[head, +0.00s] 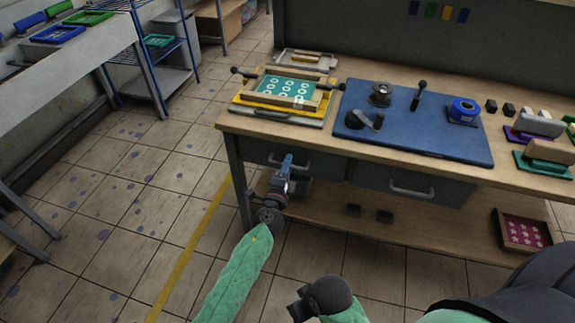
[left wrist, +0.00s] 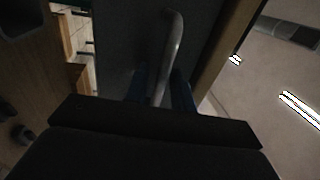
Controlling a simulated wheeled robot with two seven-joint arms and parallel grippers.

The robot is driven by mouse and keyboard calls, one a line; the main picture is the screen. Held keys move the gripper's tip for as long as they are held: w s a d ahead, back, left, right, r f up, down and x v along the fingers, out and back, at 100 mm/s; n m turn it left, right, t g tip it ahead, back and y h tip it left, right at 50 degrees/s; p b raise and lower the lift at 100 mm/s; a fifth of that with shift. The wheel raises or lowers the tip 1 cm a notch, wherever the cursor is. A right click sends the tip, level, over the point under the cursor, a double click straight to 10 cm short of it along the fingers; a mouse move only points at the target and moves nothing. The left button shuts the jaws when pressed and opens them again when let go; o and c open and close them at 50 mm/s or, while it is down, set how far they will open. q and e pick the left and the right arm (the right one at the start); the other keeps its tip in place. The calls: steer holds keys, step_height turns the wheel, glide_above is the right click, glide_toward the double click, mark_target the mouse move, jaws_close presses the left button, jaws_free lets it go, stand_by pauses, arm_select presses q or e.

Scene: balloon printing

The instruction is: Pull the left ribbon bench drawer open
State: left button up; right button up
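The bench (head: 232,122) has two dark drawers under its top. The left drawer (head: 330,166) looks flush with the bench front. Its metal handle (left wrist: 172,55) runs between the two blue fingers of my left gripper (left wrist: 164,92). In the head view my left gripper (head: 287,165) reaches up to that handle and covers part of it. The fingers sit on both sides of the bar, close to it, but whether they press on it is unclear. The dark end of my right arm (head: 325,296) is low in the middle, away from the bench; its fingers cannot be made out.
The right drawer's handle (head: 411,191) is free. On top are a yellow-based printing frame (head: 283,108) and a blue mat (head: 420,141) with tools. A lower shelf (head: 400,222) holds small dark blocks and a red tray (head: 523,232). Tiled floor is clear at left.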

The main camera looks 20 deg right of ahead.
arm_select(q)
steer(key=shift+c, duration=0.5)
jaws_close()
steer(key=shift+s+a, duration=0.1)
